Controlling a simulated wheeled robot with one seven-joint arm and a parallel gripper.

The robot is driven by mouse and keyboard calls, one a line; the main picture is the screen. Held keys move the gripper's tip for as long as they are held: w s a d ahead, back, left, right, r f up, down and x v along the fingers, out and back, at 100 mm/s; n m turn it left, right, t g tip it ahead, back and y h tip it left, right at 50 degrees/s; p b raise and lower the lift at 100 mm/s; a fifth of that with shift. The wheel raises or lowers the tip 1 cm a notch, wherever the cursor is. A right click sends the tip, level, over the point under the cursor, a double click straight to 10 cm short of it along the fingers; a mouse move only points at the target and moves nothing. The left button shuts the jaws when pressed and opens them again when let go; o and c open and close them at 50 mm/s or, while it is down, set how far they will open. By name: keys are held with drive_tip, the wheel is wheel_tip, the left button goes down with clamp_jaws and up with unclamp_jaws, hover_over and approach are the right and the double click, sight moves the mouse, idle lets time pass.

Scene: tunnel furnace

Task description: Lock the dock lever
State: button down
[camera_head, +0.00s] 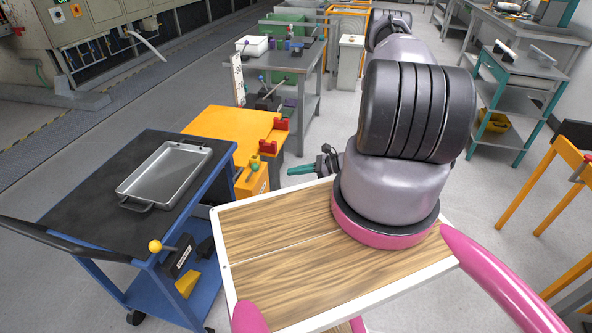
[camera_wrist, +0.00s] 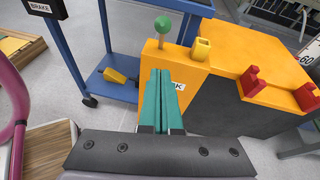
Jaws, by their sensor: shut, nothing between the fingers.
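The dock lever (camera_head: 255,163) is a short upright stick with a green ball, on the front of the orange dock (camera_head: 215,124). In the wrist view the lever's green ball (camera_wrist: 162,24) and stem stand just beyond my fingertips. A small yellow block (camera_wrist: 202,50) is right of it. My gripper (camera_head: 291,171) has teal fingers and points left toward the dock in the head view. In the wrist view my gripper (camera_wrist: 159,72) is shut and empty. It overlaps the orange front face and partly hides a white label ending in "K". I cannot tell whether it touches the dock.
A blue cart (camera_head: 150,277) stands against the dock's left side, with a metal tray (camera_head: 168,174) on top and a yellow-knobbed brake lever (camera_head: 155,246). Clear floor lies between the dock and my wooden-topped base.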

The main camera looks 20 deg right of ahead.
approach(251, 174)
wheel_tip(251, 174, down, 2)
drive_tip(key=d, duration=0.1)
drive_tip(key=shift+w+a+r, duration=0.2)
drive_tip(key=shift+w+a, duration=0.1)
drive_tip(key=shift+a, duration=0.25)
drive_tip(key=shift+w+a+r, duration=0.25)
drive_tip(key=shift+w+a, duration=0.05)
drive_tip(key=shift+a, duration=0.2)
drive_tip(key=shift+w+a+r, duration=0.2)
drive_tip(key=shift+w+a, duration=0.05)
drive_tip(key=shift+a, duration=0.3)
drive_tip(key=shift+r, duration=0.1)
